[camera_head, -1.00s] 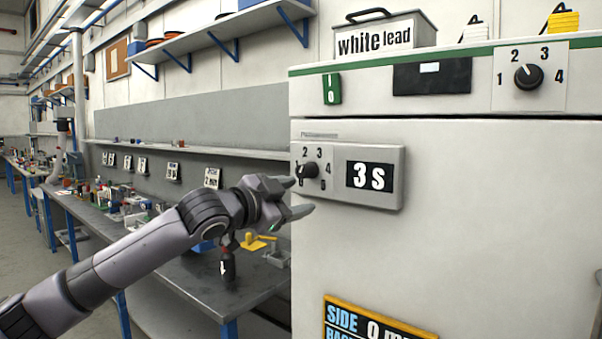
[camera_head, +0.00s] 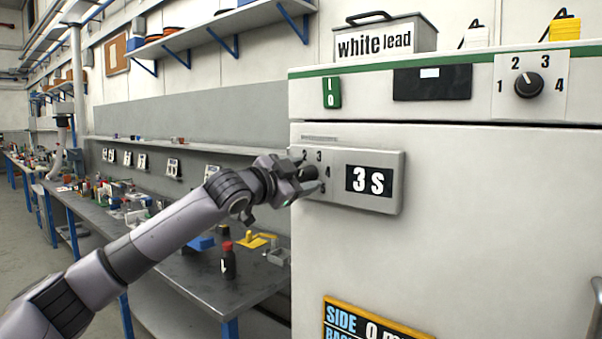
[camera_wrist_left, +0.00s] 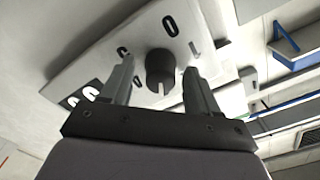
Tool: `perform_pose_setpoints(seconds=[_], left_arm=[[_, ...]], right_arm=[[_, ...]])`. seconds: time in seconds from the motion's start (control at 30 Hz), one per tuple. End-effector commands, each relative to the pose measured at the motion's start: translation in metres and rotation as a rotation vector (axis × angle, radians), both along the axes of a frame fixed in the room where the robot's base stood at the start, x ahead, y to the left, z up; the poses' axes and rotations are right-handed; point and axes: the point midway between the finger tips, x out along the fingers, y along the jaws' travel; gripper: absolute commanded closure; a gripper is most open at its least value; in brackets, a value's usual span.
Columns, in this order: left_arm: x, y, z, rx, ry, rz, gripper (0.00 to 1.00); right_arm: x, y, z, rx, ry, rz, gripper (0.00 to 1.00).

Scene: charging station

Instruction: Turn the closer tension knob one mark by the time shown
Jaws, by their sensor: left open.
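The closer tension knob (camera_head: 309,173) is a small dark knob on a grey plate (camera_head: 335,156) on the white cabinet door. In the left wrist view the knob (camera_wrist_left: 160,70) shows between the two spread, open fingers (camera_wrist_left: 158,88). A gap shows on each side of it. A pale pointer line on it points toward the gripper. My right gripper is not in view.
Above the door, a panel holds another dark knob (camera_head: 529,84) marked 1 to 4 and a green switch (camera_head: 331,93). A "white lead" tin (camera_head: 385,38) stands on top. A workbench (camera_head: 205,285) with a red-capped bottle (camera_head: 228,261) is left of the cabinet.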

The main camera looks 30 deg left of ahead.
Motion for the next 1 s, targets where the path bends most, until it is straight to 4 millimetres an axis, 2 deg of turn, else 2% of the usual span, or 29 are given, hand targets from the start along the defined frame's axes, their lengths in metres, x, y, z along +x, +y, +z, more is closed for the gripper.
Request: perform_pose_setpoints(seconds=[0.23, 0.4, 0.73, 1.0], left_arm=[[0.0004, -0.0001, 0.0001, 0.0, -0.001, -0.001, 0.4], [0.0003, -0.0001, 0.0001, 0.0, -0.001, -0.001, 0.95], [0.0002, 0.0, 0.0, -0.031, 0.002, 0.0, 0.96], [0.0006, -0.0002, -0.001, -0.179, 0.015, -0.001, 0.95]], right_arm=[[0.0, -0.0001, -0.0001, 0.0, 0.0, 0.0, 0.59], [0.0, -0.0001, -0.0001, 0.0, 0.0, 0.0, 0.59], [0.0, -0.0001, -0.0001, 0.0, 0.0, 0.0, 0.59], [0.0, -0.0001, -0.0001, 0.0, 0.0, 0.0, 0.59]])
